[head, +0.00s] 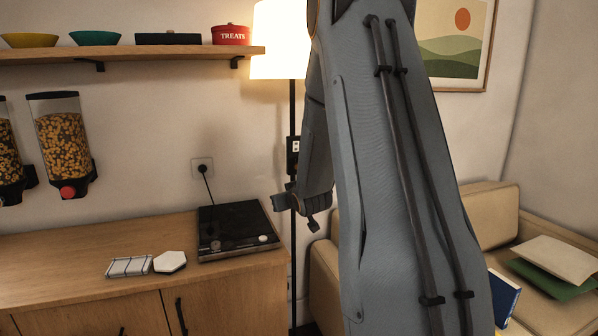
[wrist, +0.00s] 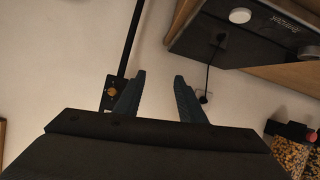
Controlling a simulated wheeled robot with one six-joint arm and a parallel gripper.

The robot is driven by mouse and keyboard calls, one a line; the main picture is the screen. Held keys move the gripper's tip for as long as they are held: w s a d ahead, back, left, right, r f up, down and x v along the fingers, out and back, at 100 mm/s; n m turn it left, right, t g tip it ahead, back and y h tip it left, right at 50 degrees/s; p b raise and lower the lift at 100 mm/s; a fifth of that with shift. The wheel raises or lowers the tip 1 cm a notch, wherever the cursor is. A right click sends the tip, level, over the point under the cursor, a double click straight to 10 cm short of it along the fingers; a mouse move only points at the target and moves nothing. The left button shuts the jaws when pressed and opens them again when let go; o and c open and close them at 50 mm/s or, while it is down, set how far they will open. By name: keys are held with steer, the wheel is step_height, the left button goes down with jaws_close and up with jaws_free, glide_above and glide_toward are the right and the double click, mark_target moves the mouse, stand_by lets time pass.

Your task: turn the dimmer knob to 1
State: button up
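A floor lamp with a lit shade (head: 279,40) stands behind my arm. A small black dimmer box (head: 293,146) is fixed to its dark pole. In the wrist view the dimmer box (wrist: 106,101) shows beside my left finger, with a round brass-coloured knob (wrist: 112,91) on its face. The finger partly covers the box, and the knob's setting is too small to read. My gripper (wrist: 157,84) is open and empty, with the wall between its fingers. In the head view my gripper (head: 283,203) is by the pole, below the dimmer box; contact cannot be told.
A black appliance (head: 236,222) sits on the wooden cabinet (head: 65,270), its cord running to a wall socket (head: 202,166). A white hexagonal coaster (head: 170,262) lies nearby. A shelf (head: 140,52) and food dispensers (head: 62,140) are on the left wall. A beige sofa (head: 490,215) stands right.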

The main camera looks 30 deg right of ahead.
steer(key=w+d+r+t+h, duration=0.15)
steer(key=d+r+t, duration=0.3)
steer(key=d, duration=0.55)
steer(key=p+x, duration=0.1)
steer(key=x, duration=0.7)
steer(key=shift+w+d+r, duration=0.2)
steer(key=shift+w, duration=0.15)
jaws_close()
